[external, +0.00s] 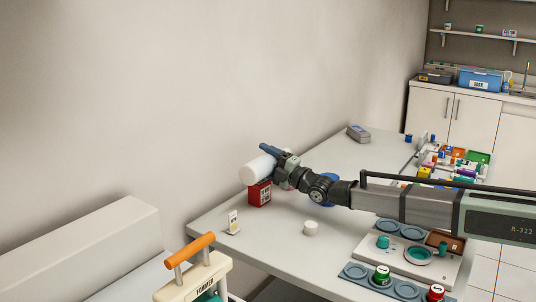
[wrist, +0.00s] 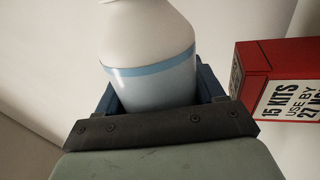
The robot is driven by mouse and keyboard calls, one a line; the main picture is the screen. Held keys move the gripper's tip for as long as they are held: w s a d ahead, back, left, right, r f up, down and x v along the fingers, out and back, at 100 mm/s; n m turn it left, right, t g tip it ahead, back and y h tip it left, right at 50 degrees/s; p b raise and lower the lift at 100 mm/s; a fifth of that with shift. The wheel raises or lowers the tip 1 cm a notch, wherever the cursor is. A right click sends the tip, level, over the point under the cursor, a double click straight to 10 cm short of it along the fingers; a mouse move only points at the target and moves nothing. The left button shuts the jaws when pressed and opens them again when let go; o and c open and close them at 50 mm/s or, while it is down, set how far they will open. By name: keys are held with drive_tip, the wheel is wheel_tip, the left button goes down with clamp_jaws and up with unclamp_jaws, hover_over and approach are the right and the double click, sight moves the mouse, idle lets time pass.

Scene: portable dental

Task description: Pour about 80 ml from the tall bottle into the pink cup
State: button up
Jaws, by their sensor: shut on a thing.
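My gripper (external: 273,157) is shut on a white bottle (external: 256,170) above the far left part of the table. In the external view the bottle is tipped over, close to lying on its side. In the wrist view the bottle (wrist: 150,60) sits between the blue fingers, with a light blue band around it; its top end is cut off by the frame. No liquid shows. I cannot make out the pink cup clearly; a small pinkish patch shows beneath my wrist, mostly hidden by the arm.
A red box (external: 260,194) stands just below the bottle; it is at the right in the wrist view (wrist: 280,75). A small sign (external: 233,222) and a white round container (external: 310,228) stand nearer. Trays with several coloured items (external: 455,160) are at the right. The wall is close behind.

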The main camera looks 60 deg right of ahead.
drive_tip(key=shift+a+m, duration=0.4)
idle(1.5)
drive_tip(key=shift+a+r+n, duration=0.15)
drive_tip(key=shift+r+n, duration=0.1)
drive_tip(key=shift+n, duration=0.75)
wheel_tip(320, 180, up, 3)
drive_tip(key=shift+a+f+n+y, duration=0.15)
drive_tip(key=shift+n+y, duration=0.45)
drive_tip(key=shift+n, duration=0.4)
drive_tip(key=shift+a+f+n, duration=0.15)
drive_tip(key=shift+f+n, duration=0.25)
drive_tip(key=shift+n, duration=0.1)
drive_tip(key=shift+a+f+n+y, duration=0.15)
drive_tip(key=shift+f+n+y, duration=0.2)
drive_tip(key=shift+n, duration=0.15)
drive_tip(key=shift+r+n, duration=0.1)
drive_tip(key=shift+n, duration=0.2)
drive_tip(key=shift+r, duration=0.2)
